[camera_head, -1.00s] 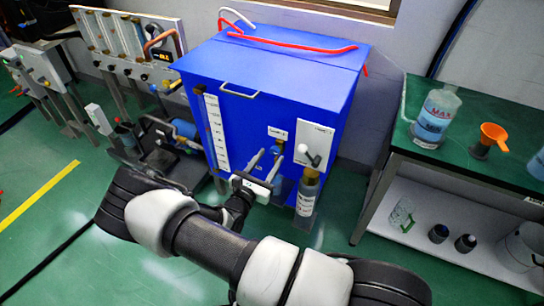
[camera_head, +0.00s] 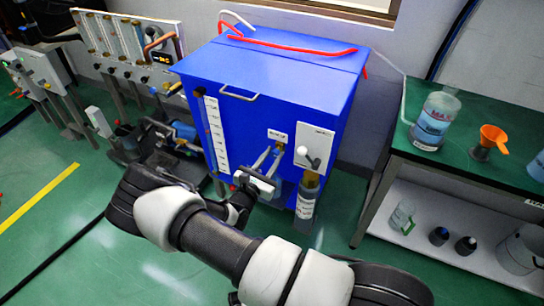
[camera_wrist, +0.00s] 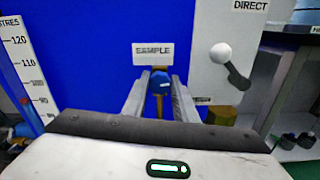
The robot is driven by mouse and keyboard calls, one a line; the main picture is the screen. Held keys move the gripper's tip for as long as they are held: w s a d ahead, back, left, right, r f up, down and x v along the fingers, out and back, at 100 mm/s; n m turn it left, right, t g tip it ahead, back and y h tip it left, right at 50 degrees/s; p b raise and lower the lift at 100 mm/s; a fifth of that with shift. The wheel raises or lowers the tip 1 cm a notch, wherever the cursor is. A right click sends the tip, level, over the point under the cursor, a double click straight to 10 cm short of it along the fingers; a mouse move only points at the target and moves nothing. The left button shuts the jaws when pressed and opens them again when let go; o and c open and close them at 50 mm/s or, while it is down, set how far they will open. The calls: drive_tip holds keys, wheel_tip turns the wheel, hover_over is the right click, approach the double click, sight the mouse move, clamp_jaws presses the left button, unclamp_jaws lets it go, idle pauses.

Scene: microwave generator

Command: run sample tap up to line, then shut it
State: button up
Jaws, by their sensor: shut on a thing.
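The sample tap with its blue handle (camera_wrist: 160,82) is on the front of the blue cabinet (camera_head: 262,85), below the SAMPLE label (camera_wrist: 153,54). My gripper (camera_wrist: 160,88) is shut on the blue handle, one finger on each side. In the head view my gripper (camera_head: 270,158) reaches the tap from the front left. The tap's outlet is hidden behind my gripper. A grey-blue shape (camera_head: 288,190) shows below the tap, partly covered; I cannot make out a fill line or liquid level there.
Right of the tap is a white DIRECT panel (camera_wrist: 277,27) with a white-knobbed lever (camera_wrist: 222,54). A labelled cylinder (camera_head: 306,203) is below it. A scale strip (camera_head: 215,130) runs down the cabinet's left. A green-topped bench (camera_head: 465,150) holds a bottle and orange funnel.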

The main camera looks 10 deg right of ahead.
drive_tip(key=shift+m, duration=1.1)
drive_tip(key=o, duration=1.1)
drive_tip(key=shift+s, duration=0.1)
drive_tip(key=p+v, duration=0.2)
drive_tip(key=v, duration=1.5)
drive_tip(key=shift+s+a+p, duration=0.1)
drive_tip(key=shift+s+p, duration=0.05)
drive_tip(key=shift+p, duration=0.2)
